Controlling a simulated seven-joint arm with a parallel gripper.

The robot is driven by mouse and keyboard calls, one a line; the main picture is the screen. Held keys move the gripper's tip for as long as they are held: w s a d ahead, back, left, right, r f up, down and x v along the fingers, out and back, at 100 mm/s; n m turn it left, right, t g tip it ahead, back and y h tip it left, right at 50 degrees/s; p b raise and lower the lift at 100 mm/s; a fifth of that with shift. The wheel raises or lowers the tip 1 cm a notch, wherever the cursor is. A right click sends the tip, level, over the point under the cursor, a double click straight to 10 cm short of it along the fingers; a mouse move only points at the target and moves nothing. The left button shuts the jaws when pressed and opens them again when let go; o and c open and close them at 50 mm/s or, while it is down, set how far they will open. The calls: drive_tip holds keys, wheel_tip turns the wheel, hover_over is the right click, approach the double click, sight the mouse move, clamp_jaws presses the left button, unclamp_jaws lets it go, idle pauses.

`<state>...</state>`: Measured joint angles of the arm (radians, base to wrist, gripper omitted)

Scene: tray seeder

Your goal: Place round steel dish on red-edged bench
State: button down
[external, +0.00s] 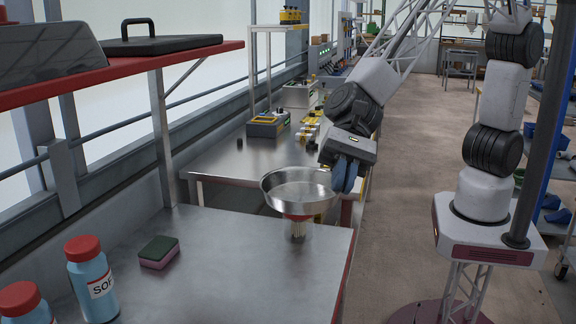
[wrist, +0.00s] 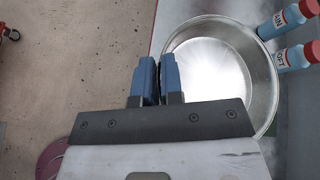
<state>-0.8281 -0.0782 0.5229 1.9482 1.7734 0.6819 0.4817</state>
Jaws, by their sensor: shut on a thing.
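The round steel dish (external: 298,190) is a wide, shallow metal bowl held roughly level. My gripper (external: 347,176) is shut on its right-hand rim. In the wrist view the blue fingers (wrist: 158,82) are close together at the left edge of the dish (wrist: 270,85). The near steel bench with a red edge (external: 225,262) lies below. The dish appears to hang above its far right corner, apart from the surface.
A dark green and pink sponge (external: 159,252) and two blue bottles with red caps (external: 91,278) stand on the bench's left part. A red-edged shelf (external: 110,68) overhangs the left. Another steel bench (external: 225,160) stands behind. The bench's middle front is clear.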

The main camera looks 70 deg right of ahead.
wheel_tip(320, 180, down, 17)
drive_tip(key=shift+f, duration=0.2)
drive_tip(key=w+a, duration=0.3)
drive_tip(key=a, duration=0.1)
drive_tip(key=w+a+f, duration=0.1)
drive_tip(key=w+a, duration=0.2)
drive_tip(key=a, duration=0.1)
drive_tip(key=w+a, duration=0.3)
drive_tip(key=a, duration=0.2)
drive_tip(key=shift+w+f, duration=0.15)
drive_tip(key=shift+f, duration=0.05)
idle(0.3)
drive_tip(key=shift+f, duration=1.75)
drive_tip(key=shift+f, duration=0.1)
